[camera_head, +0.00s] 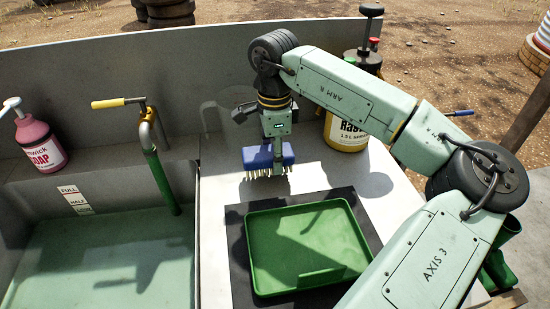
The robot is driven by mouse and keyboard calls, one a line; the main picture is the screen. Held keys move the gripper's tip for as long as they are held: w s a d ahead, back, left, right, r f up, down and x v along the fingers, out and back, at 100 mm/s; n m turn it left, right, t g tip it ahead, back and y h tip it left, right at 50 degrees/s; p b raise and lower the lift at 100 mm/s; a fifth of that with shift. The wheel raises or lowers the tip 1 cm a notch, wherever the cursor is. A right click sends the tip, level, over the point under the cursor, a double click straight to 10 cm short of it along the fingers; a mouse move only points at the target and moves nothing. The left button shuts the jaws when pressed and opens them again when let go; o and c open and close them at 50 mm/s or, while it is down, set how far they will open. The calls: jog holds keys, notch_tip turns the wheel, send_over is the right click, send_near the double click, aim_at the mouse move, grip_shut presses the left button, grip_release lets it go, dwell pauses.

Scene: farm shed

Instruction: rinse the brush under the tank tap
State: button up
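The brush (259,157) is a blue block with pale bristles pointing down, above or on the grey counter right of the tank; I cannot tell whether it touches. My gripper (277,146) points down at the brush from above. One finger overlaps its near side; the other is hidden, so the grip is unclear. The tank (95,262) is a pale green basin at the lower left, with a level label (74,199) on its back ledge. The tap (160,178) is a green pipe with a yellow lever handle (108,103) pointing left. No water stream shows.
A green tray (259,256) lies on a dark mat (237,262) in front of the brush. A pink soap bottle (40,142) stands on the left ledge. A yellow sprayer bottle (345,135) stands behind my arm. A grey back panel (180,60) borders the counter.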

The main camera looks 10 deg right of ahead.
notch_tip(320, 180, down, 2)
jog(key=shift+f+p, duration=0.1)
jog(key=shift+p, duration=0.45)
jog(key=shift+f+b, duration=0.4)
jog(key=shift+f, duration=0.05)
jog(key=o, duration=1.2)
jog(key=shift+r, duration=0.1)
notch_tip(320, 180, up, 12)
jog(key=b, duration=0.3)
jog(key=shift+r, duration=0.2)
jog(key=shift+c, duration=0.2)
